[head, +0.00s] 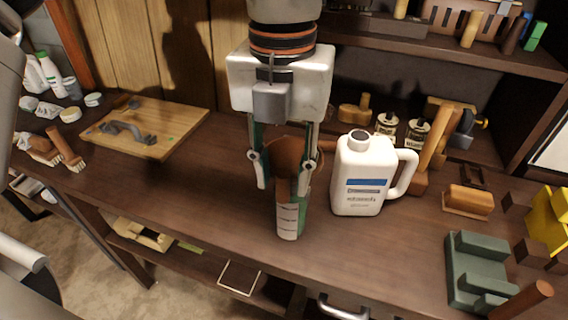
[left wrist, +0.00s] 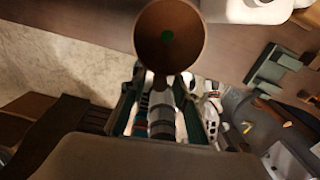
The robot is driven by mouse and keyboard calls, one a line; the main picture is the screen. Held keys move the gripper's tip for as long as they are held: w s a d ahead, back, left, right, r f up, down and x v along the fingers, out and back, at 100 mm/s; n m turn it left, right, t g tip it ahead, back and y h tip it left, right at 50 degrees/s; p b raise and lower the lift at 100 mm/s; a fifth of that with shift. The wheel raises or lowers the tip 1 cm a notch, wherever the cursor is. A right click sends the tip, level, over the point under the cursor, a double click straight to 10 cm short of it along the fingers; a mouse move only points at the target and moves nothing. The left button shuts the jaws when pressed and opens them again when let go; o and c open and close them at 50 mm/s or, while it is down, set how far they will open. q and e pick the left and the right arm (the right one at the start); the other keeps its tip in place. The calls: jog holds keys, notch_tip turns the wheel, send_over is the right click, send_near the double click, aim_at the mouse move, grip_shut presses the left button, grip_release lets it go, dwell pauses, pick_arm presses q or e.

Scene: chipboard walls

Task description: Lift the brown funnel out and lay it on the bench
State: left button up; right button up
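The brown funnel (head: 283,150) sits upright in the top of a narrow container with a white marked label (head: 287,222) on the bench (head: 225,215). In the left wrist view I look into the funnel's round mouth (left wrist: 170,28), with a small green spot at its centre. A short brown tab on its near rim points toward my fingers. My left gripper (head: 283,185) comes down from above, its fingers spread on either side of the funnel and container in the head view. My right gripper is not in view.
A white jug (head: 362,180) stands close on the right. A wooden board with a grey handle (head: 145,128) lies left. Green blocks (head: 475,270) and a wooden brush (head: 468,200) are at right. Bare bench lies between the board and the container, and in front of the jug.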

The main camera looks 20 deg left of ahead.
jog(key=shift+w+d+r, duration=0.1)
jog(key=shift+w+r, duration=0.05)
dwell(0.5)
pick_arm(q)
grip_shut()
jog(key=shift+r, duration=0.1)
jog(key=shift+r+p, duration=2.3)
jog(key=shift+r, duration=1.45)
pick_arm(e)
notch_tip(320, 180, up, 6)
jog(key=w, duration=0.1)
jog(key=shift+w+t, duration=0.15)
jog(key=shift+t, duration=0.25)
